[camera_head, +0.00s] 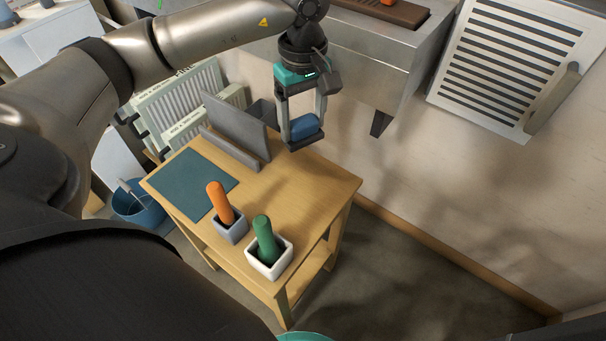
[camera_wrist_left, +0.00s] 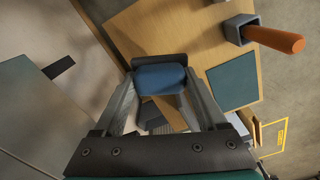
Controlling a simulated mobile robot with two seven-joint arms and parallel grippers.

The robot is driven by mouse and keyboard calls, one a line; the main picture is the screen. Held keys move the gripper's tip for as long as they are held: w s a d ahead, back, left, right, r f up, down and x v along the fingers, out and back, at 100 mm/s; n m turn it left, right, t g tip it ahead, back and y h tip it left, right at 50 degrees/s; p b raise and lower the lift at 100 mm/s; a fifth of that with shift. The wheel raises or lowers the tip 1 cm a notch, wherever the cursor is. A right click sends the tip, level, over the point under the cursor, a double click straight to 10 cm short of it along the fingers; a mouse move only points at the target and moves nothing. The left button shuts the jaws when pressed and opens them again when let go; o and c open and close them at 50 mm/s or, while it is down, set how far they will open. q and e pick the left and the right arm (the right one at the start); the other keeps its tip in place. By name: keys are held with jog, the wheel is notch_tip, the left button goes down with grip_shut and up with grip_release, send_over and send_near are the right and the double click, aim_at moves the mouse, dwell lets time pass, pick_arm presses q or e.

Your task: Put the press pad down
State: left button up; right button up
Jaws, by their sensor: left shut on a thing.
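The press pad, a blue block (camera_head: 305,125), is between the fingers of my left gripper (camera_head: 303,133). The gripper hangs downward near the back edge of the wooden table (camera_head: 300,190), with the pad apparently above the tabletop. In the left wrist view the blue pad (camera_wrist_left: 160,78) sits between the two fingertips, with wood and grey pieces behind it. The pad's underside is hidden. My right gripper's fingers do not show.
On the table are a dark teal mat (camera_head: 190,182), a grey upright holder (camera_head: 236,128), a grey cup with an orange handle (camera_head: 219,202) and a white cup with a green handle (camera_head: 265,240). A metal cabinet (camera_head: 365,65) stands behind. The table's right part is clear.

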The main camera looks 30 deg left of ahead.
pick_arm(q)
notch_tip(320, 180, down, 12)
jog(key=b, duration=0.3)
jog(key=shift+r, duration=0.2)
jog(key=shift+f+b, duration=0.85)
jog(key=shift+f, duration=1.35)
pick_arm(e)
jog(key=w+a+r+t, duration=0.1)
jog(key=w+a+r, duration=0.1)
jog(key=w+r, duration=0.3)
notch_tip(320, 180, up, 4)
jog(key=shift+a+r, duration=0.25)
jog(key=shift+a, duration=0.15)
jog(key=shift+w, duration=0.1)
pick_arm(q)
jog(key=shift+f, duration=0.2)
jog(key=o, duration=1.5)
jog(key=shift+o, duration=0.2)
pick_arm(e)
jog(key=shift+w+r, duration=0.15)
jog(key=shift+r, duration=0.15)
pick_arm(q)
jog(key=shift+r, duration=0.15)
